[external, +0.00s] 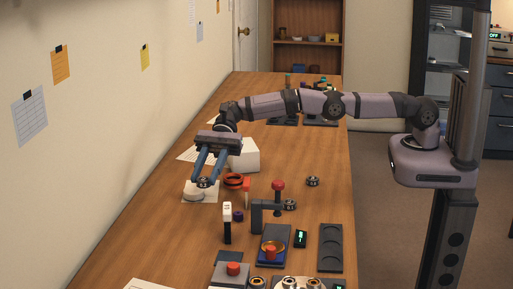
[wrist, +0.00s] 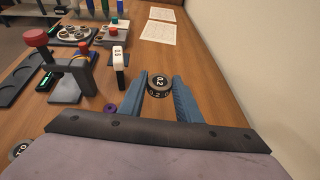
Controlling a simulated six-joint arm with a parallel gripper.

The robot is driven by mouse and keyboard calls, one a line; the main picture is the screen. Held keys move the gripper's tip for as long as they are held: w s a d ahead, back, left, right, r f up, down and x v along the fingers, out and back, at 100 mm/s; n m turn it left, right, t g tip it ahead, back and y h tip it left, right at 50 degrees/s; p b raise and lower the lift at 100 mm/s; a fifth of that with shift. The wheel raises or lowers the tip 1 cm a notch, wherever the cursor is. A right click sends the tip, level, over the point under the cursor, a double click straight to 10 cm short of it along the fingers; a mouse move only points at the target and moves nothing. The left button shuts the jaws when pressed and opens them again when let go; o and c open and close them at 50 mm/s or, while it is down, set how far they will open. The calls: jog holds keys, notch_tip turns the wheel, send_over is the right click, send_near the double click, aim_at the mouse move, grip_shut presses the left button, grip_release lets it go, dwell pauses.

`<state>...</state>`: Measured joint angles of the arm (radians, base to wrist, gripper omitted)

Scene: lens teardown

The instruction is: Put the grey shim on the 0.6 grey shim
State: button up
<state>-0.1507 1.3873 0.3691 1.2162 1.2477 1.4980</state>
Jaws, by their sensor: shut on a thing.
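My gripper (external: 204,183) is shut on a dark grey round shim, at the left side of the table. In the wrist view the held grey shim (wrist: 158,85) sits between the blue fingers, its top and side marked 0.2. Two other dark labelled discs lie on the table: one disc (external: 313,181) stands clear to the right, the other disc (external: 290,205) is beside the black stand. Their numbers are too small to read, so I cannot tell which is the 0.6 grey shim. A labelled disc (wrist: 18,151) is partly cut off in the wrist view.
A pale round piece (external: 193,192) lies on paper just below my gripper. A white box (external: 245,155) and red-orange ring (external: 233,181) are close by. The black stand (external: 257,215) with a red knob, a white-topped post (external: 227,212) and a tray (external: 330,247) stand nearer the front.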

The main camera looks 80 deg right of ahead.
jog(key=shift+n+g, duration=0.3)
jog(key=s+d+p, duration=0.1)
jog(key=s+d, duration=0.1)
jog(key=d, duration=0.3)
jog(key=s+d+f+p, duration=0.1)
jog(key=s+d+p, duration=0.1)
jog(key=d, duration=0.4)
jog(key=s+d+f+p, duration=0.1)
jog(key=s+d+p, duration=0.1)
jog(key=d, duration=0.3)
jog(key=shift+s+d+f, duration=0.1)
jog(key=shift+s+d, duration=0.3)
jog(key=shift+s, duration=0.25)
jog(key=s+d+r+p, duration=0.1)
jog(key=s+d+p, duration=0.2)
jog(key=s+d, duration=0.35)
notch_tip(320, 180, up, 4)
jog(key=g+p, duration=0.1)
jog(key=p, duration=0.2)
send_over(313, 181)
jog(key=d, duration=0.4)
jog(key=shift+n, duration=0.4)
jog(key=shift+a+f+p, duration=0.1)
jog(key=shift+f+p, duration=0.45)
jog(key=shift+f, duration=2.3)
jog(key=shift+f, duration=0.1)
jog(key=shift+f+p, duration=0.45)
jog(key=shift+f, duration=1.5)
